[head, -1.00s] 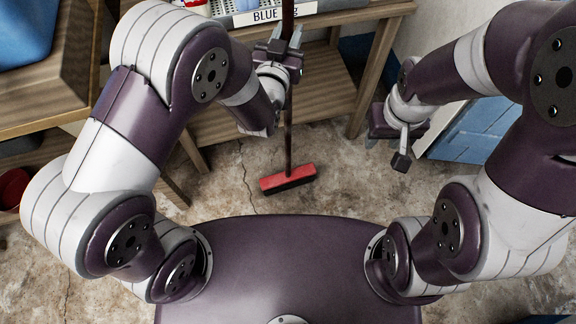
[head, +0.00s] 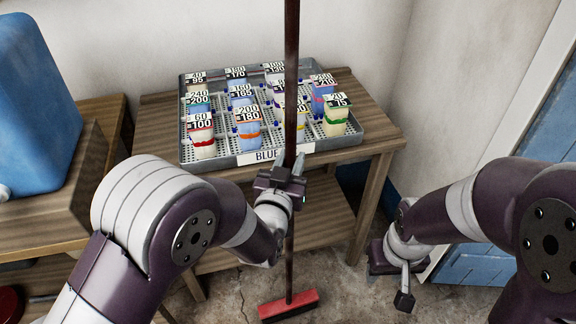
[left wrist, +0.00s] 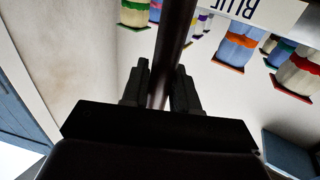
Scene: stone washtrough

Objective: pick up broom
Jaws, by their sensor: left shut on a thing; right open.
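The broom (head: 290,90) stands upright in front of the wooden table, with a long dark brown handle and a red head (head: 287,303) with dark bristles low near the floor. I cannot tell whether the bristles touch the floor. My left gripper (head: 289,172) is shut on the handle at about the height of the tray. The left wrist view shows the handle (left wrist: 174,40) between the two dark fingers (left wrist: 160,88). My right gripper (head: 391,281) is open and empty, to the right of the broom and apart from it.
A blue container (head: 35,105) stands on a wooden surface at left. A blue door (head: 530,150) is at right. Cracked floor (head: 345,295) is bare between table and right gripper.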

